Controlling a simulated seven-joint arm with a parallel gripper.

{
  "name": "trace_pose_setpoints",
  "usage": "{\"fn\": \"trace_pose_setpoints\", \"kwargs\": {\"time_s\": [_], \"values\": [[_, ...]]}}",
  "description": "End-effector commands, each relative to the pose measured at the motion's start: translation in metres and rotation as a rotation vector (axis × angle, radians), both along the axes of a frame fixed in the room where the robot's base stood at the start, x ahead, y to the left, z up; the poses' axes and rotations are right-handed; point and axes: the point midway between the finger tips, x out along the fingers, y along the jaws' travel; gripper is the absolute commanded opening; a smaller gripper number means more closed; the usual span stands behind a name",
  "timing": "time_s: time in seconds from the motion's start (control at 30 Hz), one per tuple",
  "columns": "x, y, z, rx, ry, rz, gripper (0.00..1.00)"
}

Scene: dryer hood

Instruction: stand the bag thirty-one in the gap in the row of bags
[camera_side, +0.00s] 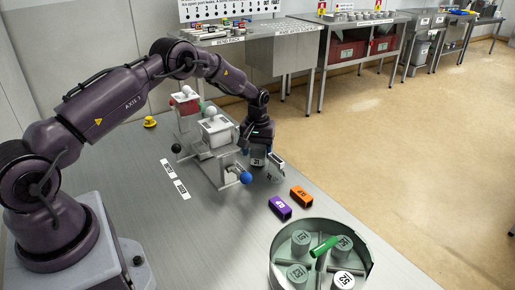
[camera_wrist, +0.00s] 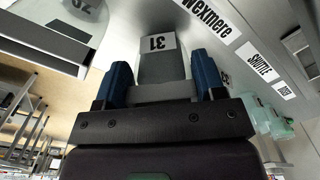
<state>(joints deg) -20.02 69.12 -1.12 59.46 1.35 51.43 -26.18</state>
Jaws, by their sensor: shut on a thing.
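My gripper (camera_wrist: 158,80) shows two blue fingers in the wrist view, shut on a grey piece, bag thirty-one (camera_wrist: 150,68), with a white label reading 31. In the side view my gripper (camera_side: 257,150) points down just right of the white-box rack, low over the bench. The held bag is small there, and I cannot tell whether it touches the bench. Several grey round pieces with number labels stand apart in a round metal tray (camera_side: 369,268) at the front right. I cannot clearly make out a row of bags or its gap.
A rack with a white box (camera_side: 216,131) and a blue ball (camera_side: 246,177) stands close left of my gripper. A purple block (camera_side: 280,207) and an orange block (camera_side: 301,196) lie between it and the tray. A green piece (camera_side: 325,246) lies across the tray. The bench's left front is clear.

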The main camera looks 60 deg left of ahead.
Motion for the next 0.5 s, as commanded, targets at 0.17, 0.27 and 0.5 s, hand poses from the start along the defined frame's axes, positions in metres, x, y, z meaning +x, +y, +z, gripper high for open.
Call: {"fn": "trace_pose_setpoints", "kwargs": {"time_s": [0.17, 0.27, 0.5], "values": [[0.0001, -0.0001, -0.0024, 0.000, 0.000, 0.000, 0.75], [0.0001, -0.0001, -0.0024, 0.000, 0.000, 0.000, 0.93], [0.0000, 0.0000, -0.0020, 0.000, 0.000, 0.000, 0.93]]}}
